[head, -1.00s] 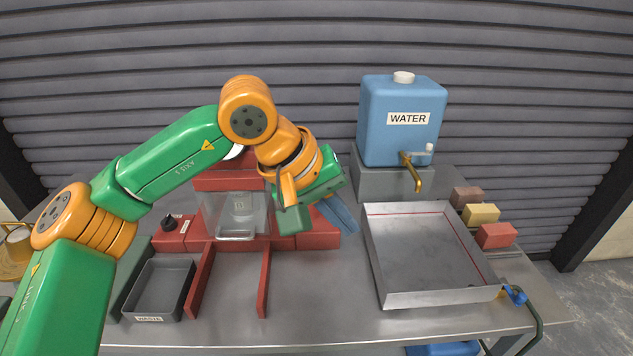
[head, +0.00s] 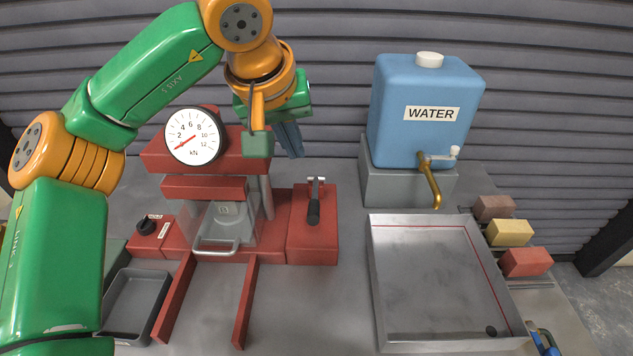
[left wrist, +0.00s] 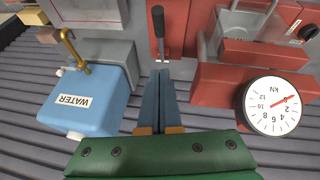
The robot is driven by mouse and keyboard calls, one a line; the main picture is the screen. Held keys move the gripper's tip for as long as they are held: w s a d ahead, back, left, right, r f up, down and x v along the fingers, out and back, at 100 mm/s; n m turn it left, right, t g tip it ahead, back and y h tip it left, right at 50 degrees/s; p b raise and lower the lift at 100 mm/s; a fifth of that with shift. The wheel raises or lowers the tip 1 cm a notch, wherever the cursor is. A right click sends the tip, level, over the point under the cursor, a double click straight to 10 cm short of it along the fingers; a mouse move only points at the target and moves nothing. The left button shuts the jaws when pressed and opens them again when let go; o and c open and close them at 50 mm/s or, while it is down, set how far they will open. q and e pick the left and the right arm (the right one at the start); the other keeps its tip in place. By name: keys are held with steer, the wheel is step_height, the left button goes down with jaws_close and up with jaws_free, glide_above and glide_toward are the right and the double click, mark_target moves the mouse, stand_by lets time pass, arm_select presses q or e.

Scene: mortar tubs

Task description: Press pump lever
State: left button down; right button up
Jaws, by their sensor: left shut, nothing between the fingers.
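The pump lever (head: 314,203), with a black grip and a metal stem, stands on a red block (head: 313,238) to the right of the red press. It also shows in the left wrist view (left wrist: 158,32), ahead of the fingertips. My left gripper (head: 293,143) is shut and empty, with its blue-grey fingers pointing down, above and a little behind the lever in the head view.
The press frame (head: 205,158) carries a round gauge (head: 192,136) with its needle near the low end. A blue water tank (head: 425,112) with a brass tap stands to the right, behind a metal tray (head: 440,280). A grey bin (head: 137,303) sits at front left.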

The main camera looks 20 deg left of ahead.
arm_select(q)
steer(key=s, duration=0.2)
steer(key=p, duration=0.3)
glide_above(312, 205)
steer(key=a, duration=0.1)
step_height(312, 205, down, 9)
steer(key=f, duration=0.1)
steer(key=s+f, duration=0.1)
steer(key=d+f+p, duration=0.1)
steer(key=shift+s+f, duration=0.2)
steer(key=shift+s, duration=0.15)
arm_select(e)
steer(key=r, duration=0.2)
steer(key=s+r, duration=0.1)
steer(key=r, duration=0.1)
